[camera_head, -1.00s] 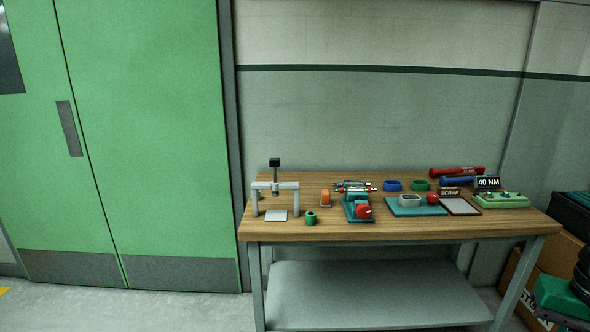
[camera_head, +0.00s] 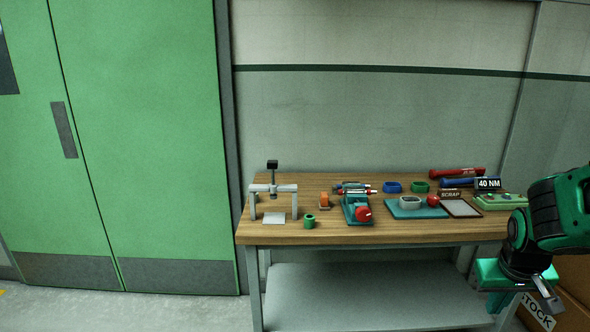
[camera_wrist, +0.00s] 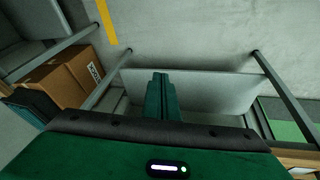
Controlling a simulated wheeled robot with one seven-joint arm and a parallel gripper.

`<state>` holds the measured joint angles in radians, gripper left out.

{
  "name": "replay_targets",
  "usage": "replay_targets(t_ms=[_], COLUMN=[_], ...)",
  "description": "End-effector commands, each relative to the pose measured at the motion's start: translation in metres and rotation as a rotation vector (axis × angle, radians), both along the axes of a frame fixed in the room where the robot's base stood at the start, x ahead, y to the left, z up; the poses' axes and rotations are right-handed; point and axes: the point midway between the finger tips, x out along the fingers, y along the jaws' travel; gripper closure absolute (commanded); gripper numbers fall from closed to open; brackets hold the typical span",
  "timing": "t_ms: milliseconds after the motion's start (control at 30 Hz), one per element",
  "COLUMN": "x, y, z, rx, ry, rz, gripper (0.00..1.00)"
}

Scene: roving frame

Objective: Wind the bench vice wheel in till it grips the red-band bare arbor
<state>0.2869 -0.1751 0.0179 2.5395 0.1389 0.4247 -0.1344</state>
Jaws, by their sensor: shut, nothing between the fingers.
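The bench vice (camera_head: 356,208) is a small teal block with a red wheel (camera_head: 363,214) at its front, on the middle of the wooden bench (camera_head: 290,236). A bare arbor with a red band (camera_head: 369,191) lies across the top of the vice; I cannot tell how closely the jaws meet it. Another rod shows just behind it. My gripper (camera_head: 548,300) hangs low at the right, in front of the bench's right end and well away from the vice. In the wrist view my gripper's fingers (camera_wrist: 160,90) are together and empty, over the lower shelf.
A small press (camera_head: 273,190) and a green ring (camera_head: 309,221) stand left of the vice. Cardboard boxes (camera_wrist: 75,78) sit beside the bench.

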Motion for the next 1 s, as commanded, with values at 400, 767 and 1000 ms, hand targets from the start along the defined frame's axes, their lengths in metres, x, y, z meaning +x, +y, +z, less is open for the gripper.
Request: replay_targets(t_ms=[400,767,1000], x=[0.175,0.261,0.284], y=[0.072,0.165,0.196], z=[-0.07,-0.086,-0.068], rx=[-0.079,-0.027,0.001], ry=[-0.37,-0.806,-1.088], rz=[0.392,0.509,0.422], gripper=[1.0,1.0,1.0])
